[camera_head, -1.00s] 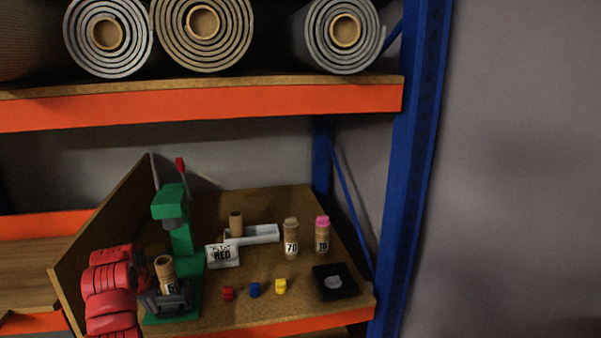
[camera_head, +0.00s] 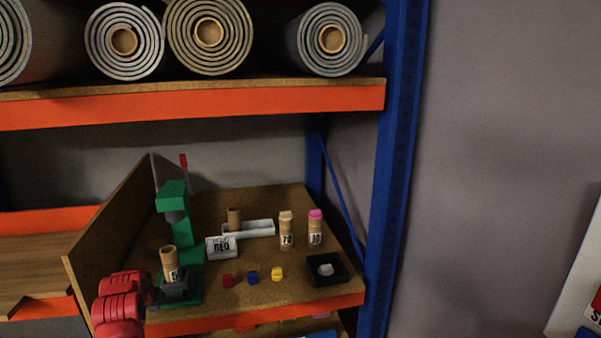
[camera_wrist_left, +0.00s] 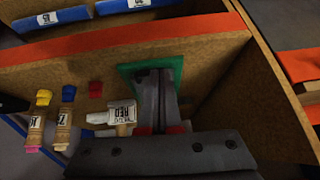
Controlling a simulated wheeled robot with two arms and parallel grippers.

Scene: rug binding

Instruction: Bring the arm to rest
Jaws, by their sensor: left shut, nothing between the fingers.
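My left arm's red wrist shows at the lower left in the head view, with the dark left gripper (camera_head: 152,293) beside the green press (camera_head: 173,198), partly hidden. In the left wrist view the left gripper (camera_wrist_left: 153,74) has its two dark fingers together, with nothing between them, in front of the green base plate (camera_wrist_left: 171,80). A cork-topped tube (camera_head: 169,262) stands upright at the press's base, apart from anything held. My right gripper is in neither view.
The cork work shelf (camera_head: 230,306) carries a white RED label box (camera_head: 221,248), two labelled tubes (camera_head: 286,231), red, blue and yellow small pieces (camera_head: 252,278), and a black tray (camera_head: 343,272). A brown side board (camera_head: 105,222) stands left. A blue post (camera_head: 398,170) bounds the right.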

